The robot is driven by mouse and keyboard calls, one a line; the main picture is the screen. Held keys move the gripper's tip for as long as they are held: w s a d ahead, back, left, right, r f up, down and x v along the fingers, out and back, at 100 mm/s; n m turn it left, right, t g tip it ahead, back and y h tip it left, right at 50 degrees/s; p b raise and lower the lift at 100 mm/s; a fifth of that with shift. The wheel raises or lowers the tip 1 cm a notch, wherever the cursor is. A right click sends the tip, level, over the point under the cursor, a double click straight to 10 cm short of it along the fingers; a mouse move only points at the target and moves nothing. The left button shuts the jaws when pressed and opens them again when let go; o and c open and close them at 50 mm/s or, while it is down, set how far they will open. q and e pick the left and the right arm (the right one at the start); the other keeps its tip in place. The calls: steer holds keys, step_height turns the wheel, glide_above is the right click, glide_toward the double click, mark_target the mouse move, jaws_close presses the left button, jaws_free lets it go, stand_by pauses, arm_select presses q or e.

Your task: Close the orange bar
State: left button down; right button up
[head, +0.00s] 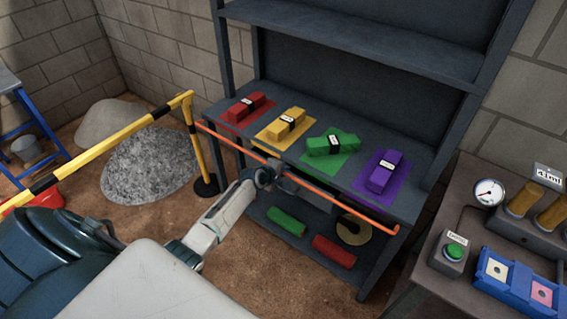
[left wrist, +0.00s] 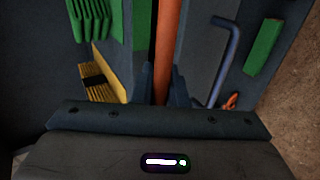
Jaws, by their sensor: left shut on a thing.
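The orange bar (head: 340,201) is a long thin rod in the head view. In the left wrist view the bar (left wrist: 168,45) passes between the two fingers of the left gripper (left wrist: 161,85). My right gripper is not in view.
The shelf unit (head: 367,228) holds red, yellow, green and purple blocks on coloured mats. A yellow and black rail (head: 110,142) runs left of the bar, beside a gravel pile (head: 150,165).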

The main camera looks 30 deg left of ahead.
arm_select(q)
steer(key=shift+w+d+r+g+y+b, duration=0.15)
steer(key=shift+w+r+g+b, duration=0.3)
steer(key=shift+g+b, duration=1.45)
steer(key=shift+w+a+r+g+y+b, duration=0.1)
steer(key=shift+w+r+g+y+b, duration=0.3)
steer(key=shift+g+b, duration=1.5)
steer(key=shift+w+d+r+g+h+b, duration=0.1)
steer(key=shift+w+r+g+b, duration=0.35)
steer(key=shift+g, duration=2.65)
steer(key=shift+w+f, duration=0.1)
steer(key=c, duration=1.5)
jaws_free()
steer(key=shift+w, duration=0.1)
steer(key=shift+o, duration=0.2)
